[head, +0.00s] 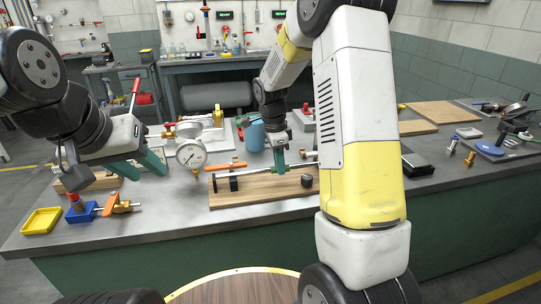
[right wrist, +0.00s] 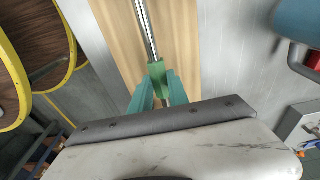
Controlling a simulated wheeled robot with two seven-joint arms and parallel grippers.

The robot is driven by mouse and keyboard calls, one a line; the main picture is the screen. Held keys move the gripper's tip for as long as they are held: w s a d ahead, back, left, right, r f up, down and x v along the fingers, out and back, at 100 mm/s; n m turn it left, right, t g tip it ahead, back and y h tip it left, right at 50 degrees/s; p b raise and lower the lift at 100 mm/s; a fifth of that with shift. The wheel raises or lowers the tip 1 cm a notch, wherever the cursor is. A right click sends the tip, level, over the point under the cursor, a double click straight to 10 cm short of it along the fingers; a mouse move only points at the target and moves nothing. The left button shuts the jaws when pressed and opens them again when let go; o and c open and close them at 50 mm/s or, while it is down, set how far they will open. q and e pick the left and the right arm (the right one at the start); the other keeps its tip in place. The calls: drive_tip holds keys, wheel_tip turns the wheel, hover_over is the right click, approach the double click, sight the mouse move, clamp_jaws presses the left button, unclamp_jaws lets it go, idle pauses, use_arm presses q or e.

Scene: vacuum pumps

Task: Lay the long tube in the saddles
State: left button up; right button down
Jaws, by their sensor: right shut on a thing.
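The long tube (head: 255,173) is a thin silver rod running over the wooden board (head: 262,195). My right gripper (head: 280,170) is shut on the tube, above the board's back edge. In the right wrist view, the tube (right wrist: 147,28) runs away from between the green fingers (right wrist: 158,84), over the board (right wrist: 120,30). My left gripper (head: 140,163) is empty, its green fingers apart, left of the pressure gauge.
A pressure gauge (head: 191,154) stands between my left gripper and the board. A short dark cylinder (head: 307,180) is at the board's right. A yellow tray (head: 41,221) and a blue block (head: 82,213) lie at the bench's left.

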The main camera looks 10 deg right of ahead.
drive_tip(key=shift+f, duration=0.15)
drive_tip(key=c, duration=1.2)
unclamp_jaws()
drive_tip(key=r, duration=0.5)
drive_tip(key=a+r, duration=0.1)
drive_tip(key=r, duration=0.1)
drive_tip(key=shift+r, duration=0.35)
drive_tip(key=shift+c, duration=0.4)
clamp_jaws()
drive_tip(key=shift+r, duration=0.1)
